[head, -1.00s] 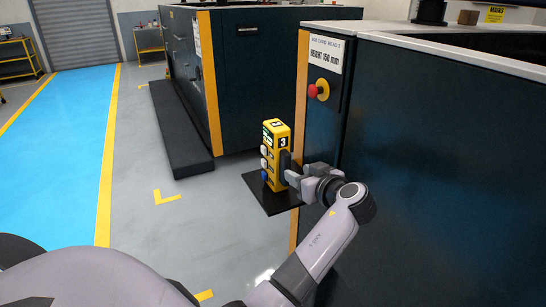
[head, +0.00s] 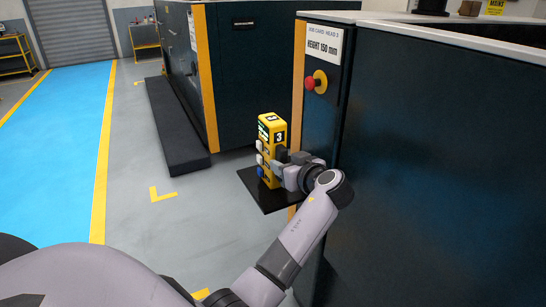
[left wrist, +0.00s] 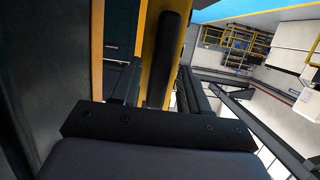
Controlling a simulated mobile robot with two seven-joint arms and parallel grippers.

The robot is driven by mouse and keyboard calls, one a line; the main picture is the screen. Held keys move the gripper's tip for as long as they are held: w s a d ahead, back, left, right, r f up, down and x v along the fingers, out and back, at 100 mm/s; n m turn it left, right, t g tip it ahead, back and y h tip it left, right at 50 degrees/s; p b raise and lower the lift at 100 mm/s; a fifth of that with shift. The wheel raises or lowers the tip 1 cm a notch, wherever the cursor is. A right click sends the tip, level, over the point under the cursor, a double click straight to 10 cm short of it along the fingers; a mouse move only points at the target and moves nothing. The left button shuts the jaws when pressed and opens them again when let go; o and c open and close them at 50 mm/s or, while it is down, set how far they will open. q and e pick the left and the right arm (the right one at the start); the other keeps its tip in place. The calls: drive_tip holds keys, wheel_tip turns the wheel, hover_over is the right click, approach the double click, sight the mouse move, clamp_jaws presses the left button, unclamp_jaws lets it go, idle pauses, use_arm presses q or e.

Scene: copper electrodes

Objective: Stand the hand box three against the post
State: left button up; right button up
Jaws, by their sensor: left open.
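Hand box three (head: 267,140) is a tall yellow box with a "3" label and white and blue buttons on its side. It stands upright on a black plate (head: 283,200) beside the dark machine. My left gripper (head: 277,167) is at its right side, low on the box, with its jaws open. In the left wrist view, the yellow box (left wrist: 153,75) with a black strip lies between the two open fingers (left wrist: 158,85). I cannot tell whether they touch it. A yellow-orange upright strip (head: 298,95) runs down the machine's corner; no separate post is clear.
A second machine (head: 250,85) stands behind. A black step (head: 178,130) lies along it. The floor to the left is clear.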

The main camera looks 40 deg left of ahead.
use_arm(q)
clamp_jaws()
drive_tip(key=shift+r, duration=0.3)
idle(0.3)
drive_tip(key=shift+d, duration=0.15)
drive_tip(key=shift+s+d, duration=0.25)
drive_tip(key=shift+d, duration=0.3)
drive_tip(key=w+d+b, duration=0.3)
drive_tip(key=w+b, duration=0.4)
drive_tip(key=b, duration=0.1)
drive_tip(key=shift+w+b, duration=0.25)
drive_tip(key=shift+b, duration=0.05)
idle(1.5)
drive_tip(key=shift+d+f, duration=0.1)
drive_tip(key=shift+f, duration=0.15)
